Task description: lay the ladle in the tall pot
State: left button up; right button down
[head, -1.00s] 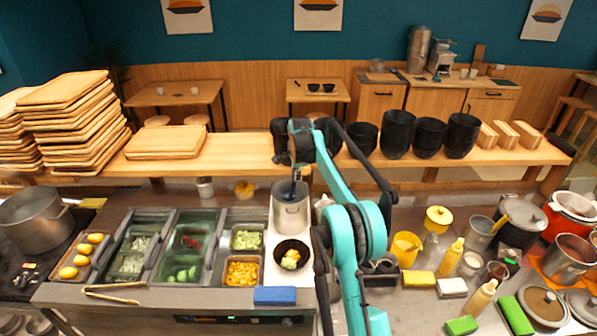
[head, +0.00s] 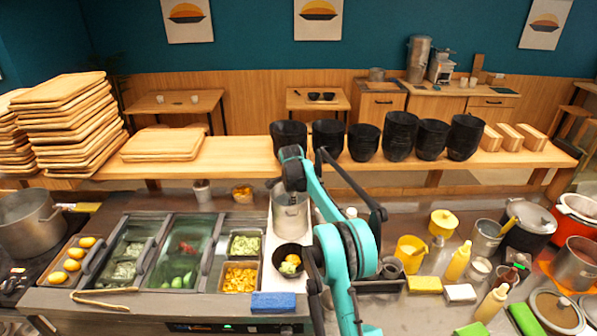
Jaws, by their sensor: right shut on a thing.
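The tall pot (head: 290,217) is a grey metal cylinder standing on the pale strip of counter, just right of the topping bins. My right gripper (head: 291,188) comes down over the pot's mouth from above and is shut on the ladle. The wrist and arm cover most of the gripper and the pot's rim. The ladle is almost wholly hidden, so I cannot tell how deep it reaches or whether it touches the pot. My left gripper is not in view.
A black bowl with yellow food (head: 290,262) stands just in front of the pot. A blue sponge (head: 273,302) lies at the front edge. Topping bins (head: 180,250) fill the left. Black bowls (head: 400,137) line the shelf behind. Yellow containers and bottles (head: 458,262) crowd the right.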

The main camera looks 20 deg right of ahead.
jog(key=shift+f, duration=0.15)
jog(key=c, duration=1.4)
grip_release()
jog(key=shift+s, duration=0.1)
jog(key=v, duration=1.2)
